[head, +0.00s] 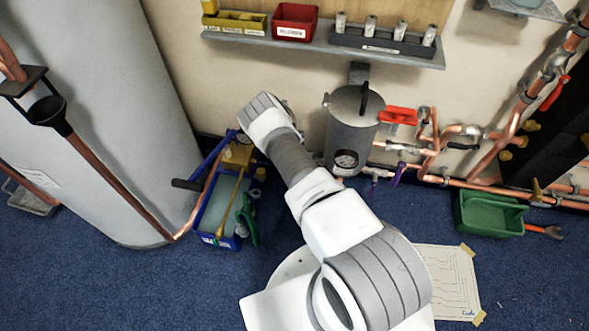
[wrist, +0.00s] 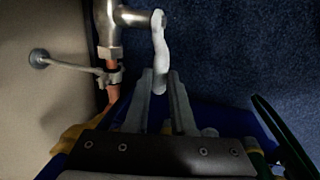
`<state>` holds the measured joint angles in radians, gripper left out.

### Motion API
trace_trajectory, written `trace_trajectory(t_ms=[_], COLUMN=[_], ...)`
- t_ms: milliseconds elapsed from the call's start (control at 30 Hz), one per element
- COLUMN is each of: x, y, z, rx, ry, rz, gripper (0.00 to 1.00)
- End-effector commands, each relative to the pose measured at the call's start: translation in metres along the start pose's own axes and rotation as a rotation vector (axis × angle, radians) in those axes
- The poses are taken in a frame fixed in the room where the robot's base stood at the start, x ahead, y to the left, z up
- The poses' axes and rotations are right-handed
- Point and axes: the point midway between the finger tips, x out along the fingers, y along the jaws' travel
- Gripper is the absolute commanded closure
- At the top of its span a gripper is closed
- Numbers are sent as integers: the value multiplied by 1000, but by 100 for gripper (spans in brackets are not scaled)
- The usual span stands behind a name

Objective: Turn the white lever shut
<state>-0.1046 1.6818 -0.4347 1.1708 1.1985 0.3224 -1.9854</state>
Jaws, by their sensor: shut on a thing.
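The white lever (wrist: 160,50) hangs from a metal valve (wrist: 132,17) in the wrist view, its length running down the picture. My gripper (wrist: 161,80) has its two fingers on either side of the lever's lower end and is shut on it. The valve sits on a copper pipe (wrist: 112,66) near the pale wall. In the head view my arm reaches back toward the wall, and the lever and gripper are hidden behind it.
A blue box (head: 217,213) with tools stands left of my arm, beside a large grey cylinder (head: 105,120). A grey canister (head: 351,132) and copper pipes with red and purple handles lie to the right. A shelf (head: 320,42) runs above. A green tray (head: 490,214) sits on the blue floor.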

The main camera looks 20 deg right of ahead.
Motion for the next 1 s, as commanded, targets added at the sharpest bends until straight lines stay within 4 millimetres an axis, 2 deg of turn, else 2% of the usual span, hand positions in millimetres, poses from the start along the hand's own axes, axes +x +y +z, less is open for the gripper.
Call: trace_trajectory(t_ms=[367, 967, 1000], x=[-4, -6, -7], y=[-6, -2, -2], z=[7, 6, 6], rx=[17, 27, 27], ry=[76, 128, 128], rz=[-16, -2, -2], gripper=[100, 100, 75])
